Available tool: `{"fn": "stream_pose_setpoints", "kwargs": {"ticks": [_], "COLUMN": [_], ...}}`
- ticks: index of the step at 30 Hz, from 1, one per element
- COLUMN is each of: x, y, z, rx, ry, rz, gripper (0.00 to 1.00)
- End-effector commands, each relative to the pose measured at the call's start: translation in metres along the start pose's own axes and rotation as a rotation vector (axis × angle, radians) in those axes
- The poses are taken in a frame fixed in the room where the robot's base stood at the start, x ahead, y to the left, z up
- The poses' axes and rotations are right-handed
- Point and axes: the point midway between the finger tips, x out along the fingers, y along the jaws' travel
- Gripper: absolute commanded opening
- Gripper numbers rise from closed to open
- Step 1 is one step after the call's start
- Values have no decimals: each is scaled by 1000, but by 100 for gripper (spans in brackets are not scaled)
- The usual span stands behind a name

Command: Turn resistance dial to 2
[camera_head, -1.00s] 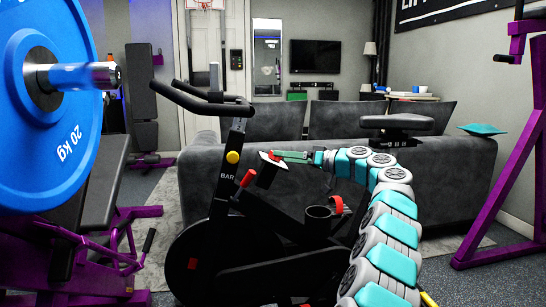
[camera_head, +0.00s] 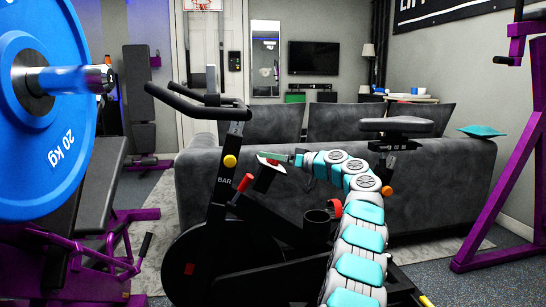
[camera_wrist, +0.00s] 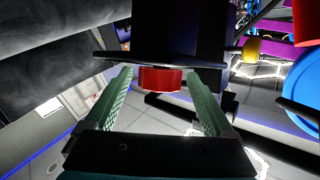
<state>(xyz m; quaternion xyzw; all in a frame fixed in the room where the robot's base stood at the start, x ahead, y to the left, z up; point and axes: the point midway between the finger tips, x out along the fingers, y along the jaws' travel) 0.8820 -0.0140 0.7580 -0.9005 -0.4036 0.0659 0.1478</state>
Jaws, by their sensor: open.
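The exercise bike (camera_head: 222,185) stands in the middle of the head view. A small red dial-like part (camera_head: 272,162) sits on a dark housing on its frame, partly hidden by my gripper. In the wrist view this red part (camera_wrist: 161,79) is ahead of and between my green fingers, below a dark block. My gripper (camera_wrist: 163,100) is open around its line, with a finger to each side; contact cannot be told. In the head view my gripper (camera_head: 283,158) reaches the housing from the right. No numbers on the dial can be read.
A red knob (camera_head: 245,182) and a yellow knob (camera_head: 230,161) are on the bike frame. A cup holder (camera_head: 317,222) and the saddle (camera_head: 396,125) are near my arm. A grey sofa (camera_head: 440,180) stands behind; a blue weight plate (camera_head: 60,150) is at left.

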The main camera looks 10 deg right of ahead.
Motion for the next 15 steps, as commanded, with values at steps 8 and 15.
{"fn": "stream_pose_setpoints", "kwargs": {"ticks": [8, 15], "x": [2, 2], "y": [0, 0], "z": [0, 0], "rx": [0, 0], "ry": [0, 0], "rz": [0, 0], "gripper": [88, 66]}}
